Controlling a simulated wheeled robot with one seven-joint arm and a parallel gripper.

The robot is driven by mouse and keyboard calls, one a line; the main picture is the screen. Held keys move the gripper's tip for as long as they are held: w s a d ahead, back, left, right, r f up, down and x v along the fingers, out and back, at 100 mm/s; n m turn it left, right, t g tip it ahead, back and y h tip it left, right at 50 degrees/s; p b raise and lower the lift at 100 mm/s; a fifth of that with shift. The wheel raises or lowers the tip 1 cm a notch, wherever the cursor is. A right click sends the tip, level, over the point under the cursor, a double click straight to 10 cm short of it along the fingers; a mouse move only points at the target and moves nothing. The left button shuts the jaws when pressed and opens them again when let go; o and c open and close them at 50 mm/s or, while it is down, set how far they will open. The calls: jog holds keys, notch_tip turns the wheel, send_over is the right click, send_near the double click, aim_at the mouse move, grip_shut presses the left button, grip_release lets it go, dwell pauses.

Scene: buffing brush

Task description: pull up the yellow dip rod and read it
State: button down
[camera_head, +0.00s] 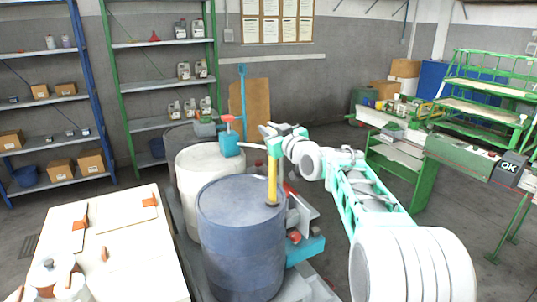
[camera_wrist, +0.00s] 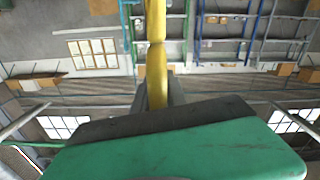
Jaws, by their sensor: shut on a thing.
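The yellow dip rod (camera_head: 272,184) stands upright over the right part of the blue drum's lid (camera_head: 240,198) in the head view. Its lower end meets the lid; any part inside the drum is hidden. My gripper (camera_head: 273,150) is shut on the upper part of the rod, above the drum. In the wrist view the yellow dip rod (camera_wrist: 156,65) runs down from the top edge to the grey fingers of my gripper (camera_wrist: 157,98). The green gripper body hides what lies below. I cannot make out any marks on the rod.
A white drum (camera_head: 207,162) with a teal and red pump (camera_head: 229,140) stands behind the blue drum. A cream cabinet top (camera_head: 110,245) is at the front left. Shelves (camera_head: 165,85) line the back wall. A green workbench (camera_head: 395,165) stands at the right.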

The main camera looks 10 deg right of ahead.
notch_tip(320, 180, up, 11)
jog(key=p, duration=0.2)
jog(key=shift+r+p, duration=0.15)
jog(key=shift+p, duration=0.15)
jog(key=c, duration=1.4)
grip_release()
jog(key=shift+d, duration=0.1)
jog(key=b+v, duration=0.2)
jog(key=v, duration=0.5)
jog(key=shift+s, duration=0.35)
